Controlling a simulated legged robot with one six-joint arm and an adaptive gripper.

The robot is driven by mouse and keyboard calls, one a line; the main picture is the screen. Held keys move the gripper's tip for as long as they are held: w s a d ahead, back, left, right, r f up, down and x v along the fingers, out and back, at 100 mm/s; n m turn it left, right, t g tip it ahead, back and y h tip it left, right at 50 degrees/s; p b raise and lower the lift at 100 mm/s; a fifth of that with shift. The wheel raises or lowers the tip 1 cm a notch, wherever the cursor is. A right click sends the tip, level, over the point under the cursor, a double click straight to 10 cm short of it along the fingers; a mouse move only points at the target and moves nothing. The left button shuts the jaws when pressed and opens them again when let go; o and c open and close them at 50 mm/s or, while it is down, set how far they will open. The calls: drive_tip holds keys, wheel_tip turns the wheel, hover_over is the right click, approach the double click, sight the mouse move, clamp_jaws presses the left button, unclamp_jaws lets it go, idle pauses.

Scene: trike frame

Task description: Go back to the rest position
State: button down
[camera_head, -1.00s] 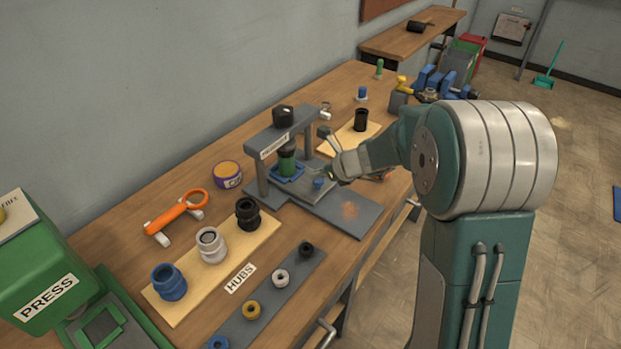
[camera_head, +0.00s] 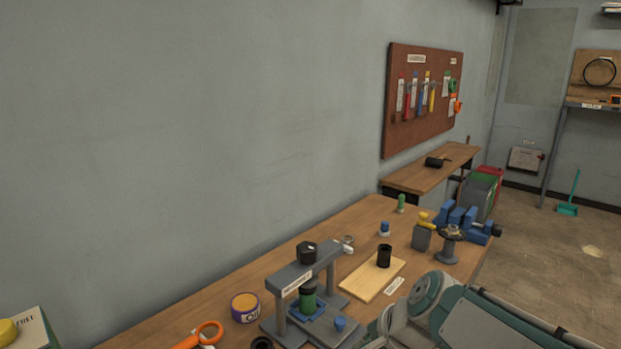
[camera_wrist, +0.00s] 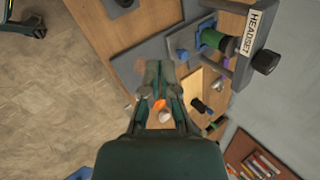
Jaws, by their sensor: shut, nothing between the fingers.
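My gripper (camera_wrist: 160,78) shows in the wrist view with its two fingers close together. It is shut, with nothing between the fingertips. It is above the workbench's edge, apart from the grey headset press (camera_wrist: 242,62), which appears at the upper right of that view. In the head view my arm is folded low at the bottom right, and my gripper cannot be made out there. The headset press (camera_head: 290,276) stands on the bench (camera_head: 232,292), with a green part under its black knob.
A light board (camera_head: 365,281) with a black cylinder (camera_head: 384,256) lies behind the press. An oil tin (camera_head: 245,307) stands left of it. A blue vise (camera_head: 466,221) is at the bench's far end. Open floor (camera_wrist: 50,95) shows left of the bench in the wrist view.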

drive_tip(key=s+d+n+h, duration=0.2)
drive_tip(key=s+d+n, duration=0.1)
drive_tip(key=s+n, duration=0.2)
drive_tip(key=s+d+r+n+h, duration=0.1)
drive_tip(key=s+d+n+h, duration=0.1)
drive_tip(key=s+n, duration=0.3)
drive_tip(key=shift+s+d+r+t+h, duration=0.35)
drive_tip(key=shift+s+d, duration=0.35)
drive_tip(key=shift+s, duration=1.15)
